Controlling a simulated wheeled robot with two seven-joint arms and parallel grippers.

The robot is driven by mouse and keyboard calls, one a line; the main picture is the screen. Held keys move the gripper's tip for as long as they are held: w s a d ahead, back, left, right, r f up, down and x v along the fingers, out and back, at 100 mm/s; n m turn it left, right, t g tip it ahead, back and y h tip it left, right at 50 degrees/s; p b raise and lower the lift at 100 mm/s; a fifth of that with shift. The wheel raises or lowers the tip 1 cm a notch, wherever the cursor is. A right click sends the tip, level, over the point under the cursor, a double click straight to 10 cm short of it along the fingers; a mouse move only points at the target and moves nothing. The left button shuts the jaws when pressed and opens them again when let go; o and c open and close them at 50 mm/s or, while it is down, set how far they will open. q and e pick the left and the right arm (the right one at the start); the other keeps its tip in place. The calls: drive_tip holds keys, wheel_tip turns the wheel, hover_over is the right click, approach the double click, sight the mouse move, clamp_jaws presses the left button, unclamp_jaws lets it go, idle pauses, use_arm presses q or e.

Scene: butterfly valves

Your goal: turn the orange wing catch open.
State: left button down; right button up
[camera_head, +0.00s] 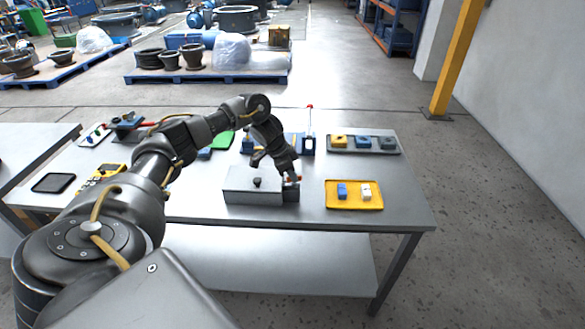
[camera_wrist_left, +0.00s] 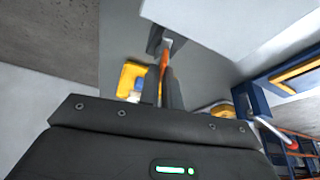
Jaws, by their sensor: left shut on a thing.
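The orange wing catch (camera_wrist_left: 165,56) shows as a thin orange piece between my left fingers in the left wrist view. In the head view only a small bit of orange shows at the fingertips. It sits by a dark block (camera_head: 292,194) at the right end of a grey metal box (camera_head: 250,198) with a black knob on its lid. My left gripper (camera_head: 289,179) reaches down over that end and is shut on the catch; it also shows in the left wrist view (camera_wrist_left: 162,85). The fingers hide part of the catch. My right gripper is not in view.
A yellow tray (camera_head: 355,204) with a blue and a white block lies right of the box. A grey tray (camera_head: 388,150) with several blocks lies behind it. A red-tipped upright item (camera_head: 309,130) stands behind the gripper. The table's front right corner is bare.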

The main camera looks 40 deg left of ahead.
use_arm(q)
drive_tip(key=n+p, duration=0.2)
drive_tip(key=p, duration=0.1)
drive_tip(key=n+y+p, duration=0.1)
drive_tip(key=n+p, duration=0.1)
drive_tip(key=p, duration=0.1)
drive_tip(key=n+t+y+p, duration=0.1)
drive_tip(key=n+p, duration=0.1)
drive_tip(key=p, duration=0.1)
drive_tip(key=shift+s+d+r+p, duration=0.1)
drive_tip(key=shift+d+r+p, duration=0.15)
drive_tip(key=shift+r+p, duration=0.15)
drive_tip(key=shift+f+n+y+p, duration=0.1)
drive_tip(key=shift+n+y+p, duration=0.25)
drive_tip(key=shift+n, duration=0.25)
drive_tip(key=shift+f+n, duration=0.1)
drive_tip(key=shift+n, duration=0.4)
drive_tip(key=shift+f+n+y+p, duration=0.1)
drive_tip(key=shift+n+y+p, duration=0.35)
drive_tip(key=shift+n, duration=0.45)
drive_tip(key=n+y, duration=0.1)
drive_tip(key=n, duration=0.1)
drive_tip(key=n+y, duration=0.1)
drive_tip(key=n, duration=0.2)
drive_tip(key=shift+d+g, duration=0.15)
drive_tip(key=shift+g, duration=0.25)
drive_tip(key=shift+n, duration=0.3)
drive_tip(key=c, duration=1.6)
unclamp_jaws()
